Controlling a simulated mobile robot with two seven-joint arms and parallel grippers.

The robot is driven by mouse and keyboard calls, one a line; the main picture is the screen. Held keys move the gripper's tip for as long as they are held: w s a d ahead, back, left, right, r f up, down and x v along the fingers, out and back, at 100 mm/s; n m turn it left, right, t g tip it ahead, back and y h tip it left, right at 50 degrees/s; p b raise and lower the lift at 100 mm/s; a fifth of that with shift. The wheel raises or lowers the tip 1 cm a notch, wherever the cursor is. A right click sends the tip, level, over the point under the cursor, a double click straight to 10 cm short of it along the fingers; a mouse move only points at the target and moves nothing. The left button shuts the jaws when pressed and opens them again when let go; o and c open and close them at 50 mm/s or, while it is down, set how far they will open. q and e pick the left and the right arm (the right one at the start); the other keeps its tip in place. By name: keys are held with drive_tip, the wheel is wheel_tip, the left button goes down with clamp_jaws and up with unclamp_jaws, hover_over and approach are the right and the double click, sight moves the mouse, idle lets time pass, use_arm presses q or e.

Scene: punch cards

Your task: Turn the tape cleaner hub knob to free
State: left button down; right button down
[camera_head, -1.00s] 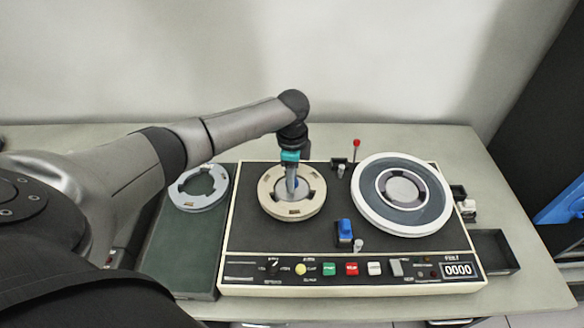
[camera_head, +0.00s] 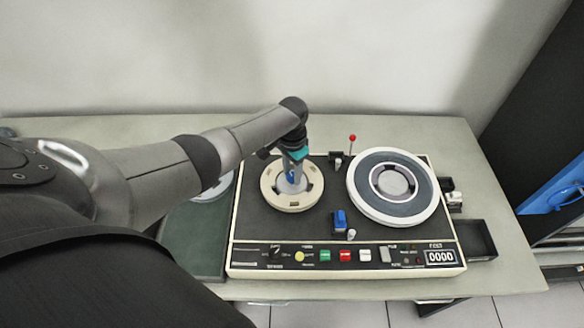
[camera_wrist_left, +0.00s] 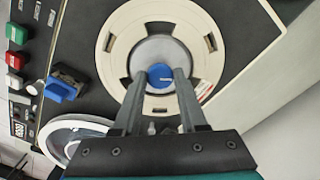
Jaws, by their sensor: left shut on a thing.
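The tape cleaner (camera_head: 262,232) is a black-topped machine with a cream rim on the table. Its left hub carries a cream ring (camera_head: 276,203) around a grey disc. The blue hub knob (camera_wrist_left: 160,76) sits at the centre of that disc in the left wrist view, with a pale mark on it. My left gripper (camera_head: 292,180) reaches down onto this hub. In the left wrist view its two fingers (camera_wrist_left: 161,80) are shut on the blue knob, one on each side. In the head view the gripper mostly hides the knob. My right gripper is not in view.
A large white-rimmed reel (camera_head: 359,192) sits on the right hub. A blue block (camera_head: 340,220), a red-tipped lever (camera_head: 352,139) and a front row of buttons (camera_head: 345,256) are nearby. A dark tray (camera_head: 476,240) stands at the right. A wall rises behind the table.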

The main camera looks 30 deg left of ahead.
sight(292, 176)
use_arm(q)
drive_tip(key=shift+n, duration=0.5)
drive_tip(key=shift+c, duration=2.2)
unclamp_jaws()
drive_tip(key=shift+r, duration=0.15)
drive_tip(key=shift+r+p, duration=0.25)
drive_tip(key=shift+p, duration=0.15)
wheel_tip(292, 176, up, 14)
drive_tip(key=p, duration=0.2)
drive_tip(key=shift+r, duration=0.25)
drive_tip(key=shift+f, duration=0.1)
